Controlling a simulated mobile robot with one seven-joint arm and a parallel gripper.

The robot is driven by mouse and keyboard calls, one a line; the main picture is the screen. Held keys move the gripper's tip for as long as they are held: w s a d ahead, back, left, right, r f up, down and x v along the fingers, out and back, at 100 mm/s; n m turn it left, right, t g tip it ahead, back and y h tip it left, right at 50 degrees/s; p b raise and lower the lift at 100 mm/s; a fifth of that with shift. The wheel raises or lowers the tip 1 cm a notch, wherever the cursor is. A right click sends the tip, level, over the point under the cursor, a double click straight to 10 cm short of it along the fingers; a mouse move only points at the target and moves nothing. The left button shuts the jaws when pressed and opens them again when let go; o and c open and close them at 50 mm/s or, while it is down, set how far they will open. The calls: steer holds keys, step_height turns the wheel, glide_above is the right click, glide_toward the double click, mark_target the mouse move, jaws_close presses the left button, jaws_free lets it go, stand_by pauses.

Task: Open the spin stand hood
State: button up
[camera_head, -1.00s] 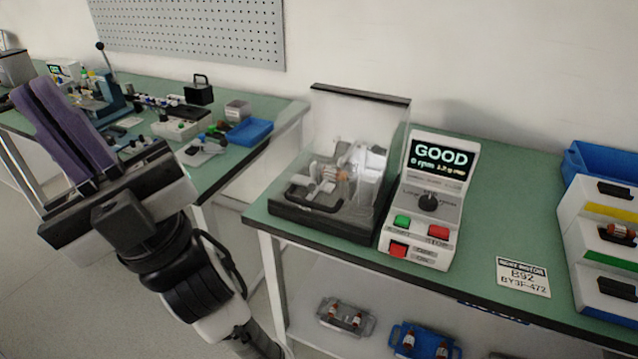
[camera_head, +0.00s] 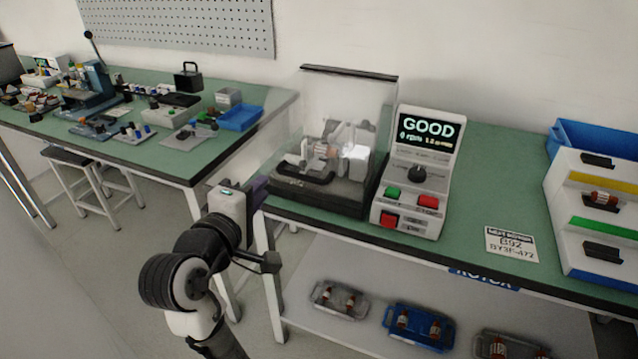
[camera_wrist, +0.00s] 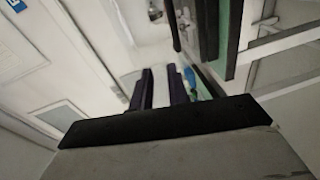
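The spin stand hood (camera_head: 350,100) is a clear cover with a dark top edge. My gripper (camera_head: 259,190) is just left of the base's front corner, by the bench edge, apart from the handle and partly hidden behind my wrist. In the wrist view its two purple fingers (camera_wrist: 162,88) stand apart with nothing between them.
A control box (camera_head: 412,175) reading GOOD, with green and red buttons, stands right of the hood. Another bench (camera_head: 150,160) stands left, with a gap between benches. Trays sit on the lower shelf (camera_head: 380,275).

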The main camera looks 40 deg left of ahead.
mark_target(299, 178)
steer(key=shift+g+h, duration=0.3)
steer(key=shift+h, duration=0.5)
steer(key=x, duration=0.4)
steer(key=d+f+x, duration=0.1)
steer(key=x, duration=0.4)
steer(key=f+x, duration=0.1)
steer(key=x, duration=0.3)
steer(key=shift+w+d+f+p, duration=0.15)
steer(key=shift+w+d+p, duration=0.1)
steer(key=shift+w+p, duration=0.15)
jaws_close()
